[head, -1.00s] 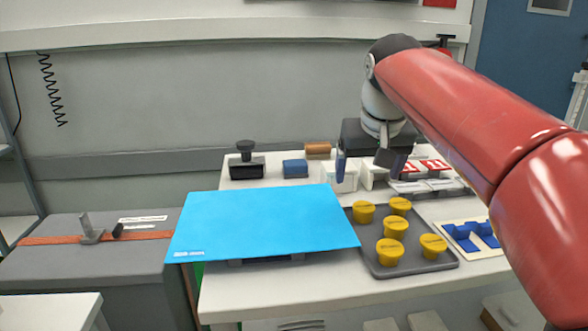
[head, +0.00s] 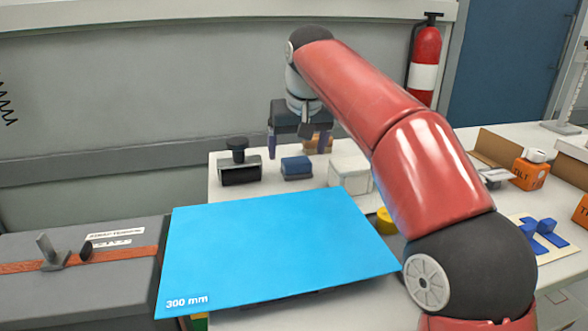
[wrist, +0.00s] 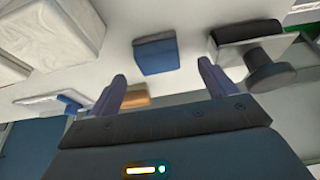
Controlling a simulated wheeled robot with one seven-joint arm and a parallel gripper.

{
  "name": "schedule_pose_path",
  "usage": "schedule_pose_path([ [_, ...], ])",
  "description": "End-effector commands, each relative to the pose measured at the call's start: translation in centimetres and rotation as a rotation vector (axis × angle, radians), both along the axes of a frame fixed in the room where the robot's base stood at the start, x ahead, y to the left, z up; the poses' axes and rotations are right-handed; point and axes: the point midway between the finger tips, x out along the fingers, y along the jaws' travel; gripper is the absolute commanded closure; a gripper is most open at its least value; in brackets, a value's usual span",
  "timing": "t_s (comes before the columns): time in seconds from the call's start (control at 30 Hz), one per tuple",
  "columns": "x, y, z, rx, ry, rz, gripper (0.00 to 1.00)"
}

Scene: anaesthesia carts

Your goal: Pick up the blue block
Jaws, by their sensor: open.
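The blue block (head: 296,167) sits on the white table top, between a black stamp-like object and a white box. It also shows in the wrist view (wrist: 156,54), beyond the fingertips and between their lines. My gripper (head: 297,150) is open and empty, above and slightly behind the block in the head view. Its two purple-grey fingers also show in the wrist view (wrist: 162,72), apart from the block.
The black stamp-like object (head: 239,165) stands left of the block, the white box (head: 350,175) right. A large blue sheet (head: 275,245) covers the table's front left. My arm hides much of the right side.

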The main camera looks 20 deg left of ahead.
Motion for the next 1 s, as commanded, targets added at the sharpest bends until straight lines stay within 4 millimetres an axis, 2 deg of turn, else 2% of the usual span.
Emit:
schedule_pose_path([
  [0.3, 1.5, 0.7, -4.1, -0.001, 0.002, -0.001, 0.16],
  [0.57, 1.7, 0.8, -4.5, 0.001, -0.001, -0.001, 0.16],
  [0.93, 1.7, 0.8, -4.5, 0.001, -0.001, -0.001, 0.64],
  [1.0, 1.7, 0.8, -4.5, 0.001, -0.001, -0.001, 0.65],
])
